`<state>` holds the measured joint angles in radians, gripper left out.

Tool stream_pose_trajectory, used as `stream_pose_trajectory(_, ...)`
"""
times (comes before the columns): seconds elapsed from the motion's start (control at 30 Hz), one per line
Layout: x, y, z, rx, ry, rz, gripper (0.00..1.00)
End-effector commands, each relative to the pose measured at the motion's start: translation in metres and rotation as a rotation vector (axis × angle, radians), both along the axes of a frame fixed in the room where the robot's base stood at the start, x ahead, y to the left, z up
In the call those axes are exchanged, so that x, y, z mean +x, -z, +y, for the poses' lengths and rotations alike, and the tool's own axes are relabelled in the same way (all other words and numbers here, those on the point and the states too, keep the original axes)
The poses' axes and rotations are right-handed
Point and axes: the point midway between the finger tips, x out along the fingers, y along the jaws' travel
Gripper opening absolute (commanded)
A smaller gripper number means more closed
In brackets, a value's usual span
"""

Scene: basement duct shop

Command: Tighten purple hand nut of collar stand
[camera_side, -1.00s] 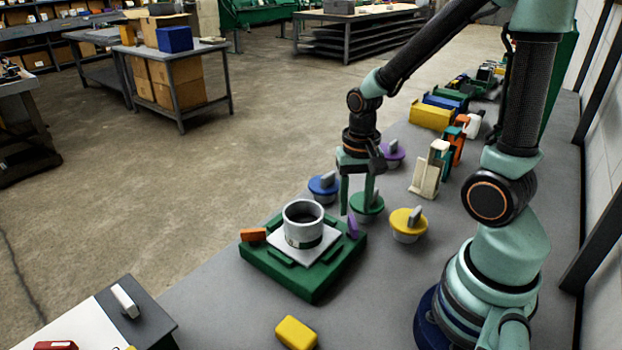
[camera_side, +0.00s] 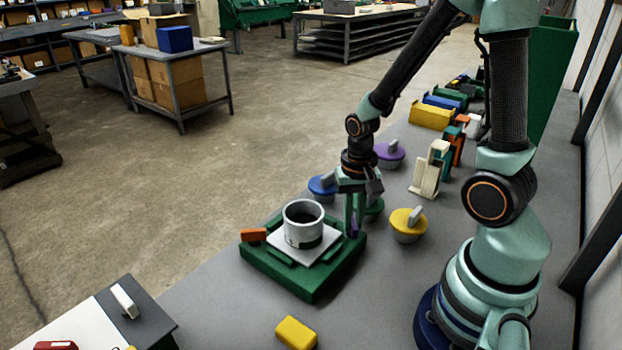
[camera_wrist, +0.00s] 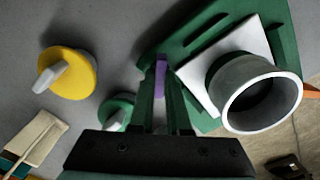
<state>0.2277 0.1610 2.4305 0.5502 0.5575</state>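The collar stand is a green square base (camera_side: 315,281) with a pale plate (camera_side: 318,251) and a grey round collar (camera_side: 303,232) on top. It also shows at the upper right of the wrist view (camera_wrist: 201,24). The purple hand nut (camera_side: 354,229) is at the base's right edge, mostly hidden by my fingers in the side view. In the wrist view, the purple nut (camera_wrist: 161,76) stands between my two green fingertips, which appear close against both its faces. My gripper (camera_side: 354,225) points down over it and looks shut on it. An orange hand nut (camera_side: 253,235) sits at the opposite edge.
Round knobbed lids stand behind and right: blue (camera_side: 322,189), green (camera_side: 375,208), yellow (camera_side: 408,226), purple (camera_side: 389,155). A cream block (camera_side: 431,170) stands further right. A yellow block (camera_side: 296,333) lies in front. The bench front right of the stand is clear.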

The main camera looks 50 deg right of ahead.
Motion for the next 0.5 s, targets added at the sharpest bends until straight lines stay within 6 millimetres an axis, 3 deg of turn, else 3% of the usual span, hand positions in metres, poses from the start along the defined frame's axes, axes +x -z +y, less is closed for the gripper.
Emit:
stream_pose_trajectory(0.27,0.0001,-0.0004,-0.0001,0.0,0.033,0.0,0.0)
stream_pose_trajectory(0.5,0.0002,-0.0006,-0.0002,0.0,0.162,0.0,0.0)
